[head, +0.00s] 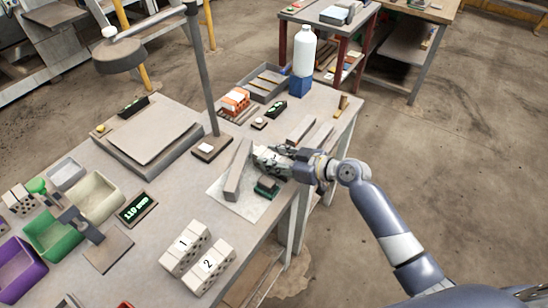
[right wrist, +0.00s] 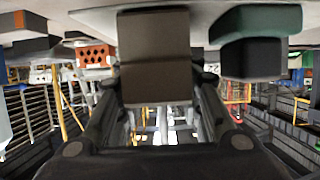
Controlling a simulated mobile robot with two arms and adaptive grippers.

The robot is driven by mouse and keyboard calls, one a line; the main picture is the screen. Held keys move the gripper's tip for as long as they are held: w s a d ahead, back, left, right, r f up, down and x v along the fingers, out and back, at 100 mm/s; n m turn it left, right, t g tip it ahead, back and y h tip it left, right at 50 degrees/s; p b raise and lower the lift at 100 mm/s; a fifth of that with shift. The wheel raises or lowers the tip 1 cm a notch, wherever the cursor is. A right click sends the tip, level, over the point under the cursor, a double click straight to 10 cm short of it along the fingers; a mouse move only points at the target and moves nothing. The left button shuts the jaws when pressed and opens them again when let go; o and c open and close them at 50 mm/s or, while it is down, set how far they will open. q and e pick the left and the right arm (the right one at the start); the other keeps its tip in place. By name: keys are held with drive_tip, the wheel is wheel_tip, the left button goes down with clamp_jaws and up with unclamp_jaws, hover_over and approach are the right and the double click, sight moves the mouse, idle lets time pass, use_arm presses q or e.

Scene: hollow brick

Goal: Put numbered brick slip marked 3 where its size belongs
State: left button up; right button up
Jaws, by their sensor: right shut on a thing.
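My right gripper (head: 284,163) is shut on a pale block (head: 266,157) with dark marks, probably the brick slip; I cannot read its number. In the right wrist view, a brownish block (right wrist: 155,60) sits between the fingers (right wrist: 157,92). The block is low over a light sheet (head: 221,192), close beside a long grey bar (head: 238,170); I cannot tell whether they touch. Two whitish hollow bricks, marked 1 (head: 183,246) and 2 (head: 209,266), stand side by side near the front edge. My left gripper is not in view.
A green-and-black block (head: 266,187) lies just in front of the held block. Purple (head: 20,268), green (head: 50,236) and cream (head: 95,196) bins stand at left, near a display (head: 137,208). A lamp post (head: 202,75) and a blue-based white bottle (head: 304,52) stand further back.

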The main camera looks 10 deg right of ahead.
drive_tip(key=shift+f, duration=0.1)
drive_tip(key=o, duration=1.3)
drive_tip(key=shift+c, duration=0.2)
